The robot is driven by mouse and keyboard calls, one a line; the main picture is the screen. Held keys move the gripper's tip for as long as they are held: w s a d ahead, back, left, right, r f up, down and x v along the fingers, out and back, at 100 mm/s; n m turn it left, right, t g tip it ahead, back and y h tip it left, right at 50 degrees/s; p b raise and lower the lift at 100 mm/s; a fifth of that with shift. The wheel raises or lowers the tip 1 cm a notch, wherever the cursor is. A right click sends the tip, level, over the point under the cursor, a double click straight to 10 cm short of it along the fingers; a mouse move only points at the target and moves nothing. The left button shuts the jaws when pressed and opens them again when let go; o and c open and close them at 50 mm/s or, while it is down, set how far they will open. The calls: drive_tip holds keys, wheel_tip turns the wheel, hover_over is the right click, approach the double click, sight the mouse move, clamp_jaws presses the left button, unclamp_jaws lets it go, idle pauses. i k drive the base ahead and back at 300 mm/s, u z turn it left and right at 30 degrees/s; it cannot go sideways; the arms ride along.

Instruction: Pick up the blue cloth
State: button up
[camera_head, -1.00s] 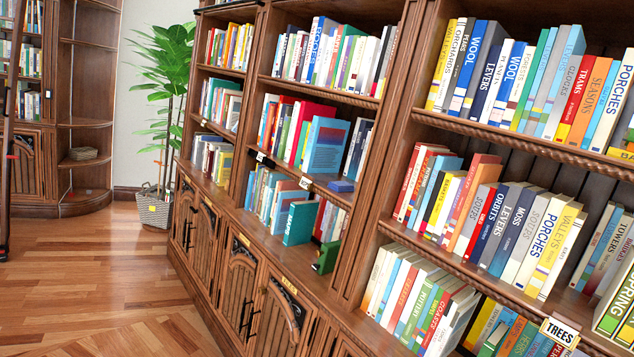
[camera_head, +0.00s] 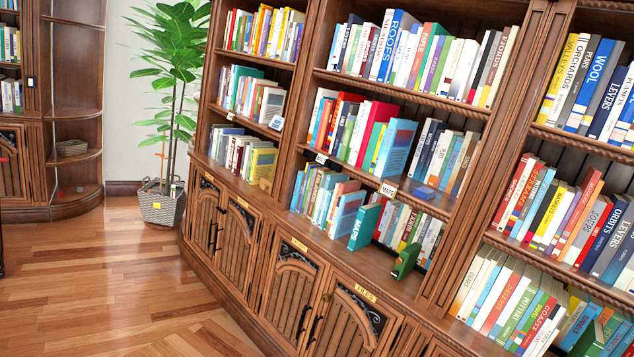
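A small flat blue item (camera_head: 424,192), which looks like the folded blue cloth, lies near the front edge of a middle shelf (camera_head: 455,207) in the bookcase, right of centre. It sits in front of upright books and to the right of a white shelf label. It is small in the picture, so its folds cannot be made out. My gripper is not in view, so its state and any hold are hidden.
The bookcase fills the centre and right, with cupboards (camera_head: 292,300) below. A green object (camera_head: 405,262) stands on the cupboard ledge near a teal book (camera_head: 364,227). A potted plant (camera_head: 162,203) stands at the back left. The wooden floor (camera_head: 105,285) at left is clear.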

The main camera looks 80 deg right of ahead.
sight(424, 192)
drive_tip(key=z, duration=0.1)
drive_tip(key=i, duration=1.25)
drive_tip(key=z, duration=3.9)
drive_tip(key=i, duration=1.35)
